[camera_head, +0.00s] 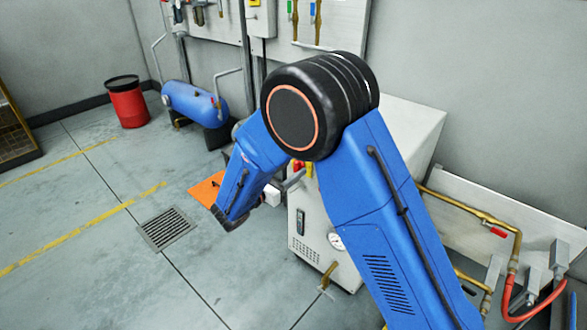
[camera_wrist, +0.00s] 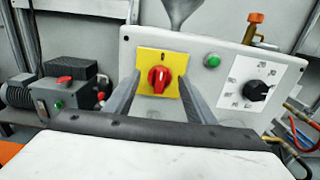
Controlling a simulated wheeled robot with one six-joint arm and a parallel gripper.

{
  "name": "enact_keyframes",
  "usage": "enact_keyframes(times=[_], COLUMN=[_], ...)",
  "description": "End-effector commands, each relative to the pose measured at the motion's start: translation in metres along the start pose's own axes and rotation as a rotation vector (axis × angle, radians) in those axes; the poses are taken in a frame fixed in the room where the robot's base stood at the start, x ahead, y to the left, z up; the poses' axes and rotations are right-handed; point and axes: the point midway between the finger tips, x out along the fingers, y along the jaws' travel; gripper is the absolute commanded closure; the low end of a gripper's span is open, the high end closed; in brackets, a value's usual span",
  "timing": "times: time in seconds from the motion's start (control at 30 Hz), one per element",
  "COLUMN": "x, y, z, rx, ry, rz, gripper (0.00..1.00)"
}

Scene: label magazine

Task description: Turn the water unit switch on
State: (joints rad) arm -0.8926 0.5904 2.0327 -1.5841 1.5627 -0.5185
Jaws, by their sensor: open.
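The switch is a red rotary knob (camera_wrist: 158,76) on a yellow plate (camera_wrist: 146,60), mounted on a white panel (camera_wrist: 215,80) in the wrist view. The knob's grip stands about upright; a small mark above it is too small to read surely. My gripper (camera_wrist: 159,84) is open, with one grey finger on each side of the knob. Whether the fingers touch the knob I cannot tell. In the head view the white cabinet (camera_head: 312,245) stands behind my blue arm, which hides much of its top and my fingers.
On the same panel, right of the switch, are a green button (camera_wrist: 212,60) and a black dial (camera_wrist: 256,90). A grey machine with a red knob (camera_wrist: 64,80) stands at left. In the head view, brass pipes (camera_head: 470,205) run at right and open floor lies at left.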

Motion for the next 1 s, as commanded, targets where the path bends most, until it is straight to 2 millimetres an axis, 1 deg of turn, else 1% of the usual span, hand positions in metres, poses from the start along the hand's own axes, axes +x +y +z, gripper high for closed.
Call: enact_keyframes(times=[0.1,0.2,0.5,0.67,0.7,1.0], x=[0.011,0.015,0.016,0.016,0.016,0.016], y=[0.0,0.0,0.0,0.0,0.0,0.0], z=[0.0,0.0,0.0,0.0,0.0,0.0], rx=[0.0,0.0,0.0,0.0,0.0,0.032], ry=[-0.001,-0.001,-0.001,-0.001,-0.001,0.0], rz=[-0.001,0.0,0.0,0.0,0.0,0.0], gripper=[0.5,0.5,0.5,0.88,0.9,0.9])
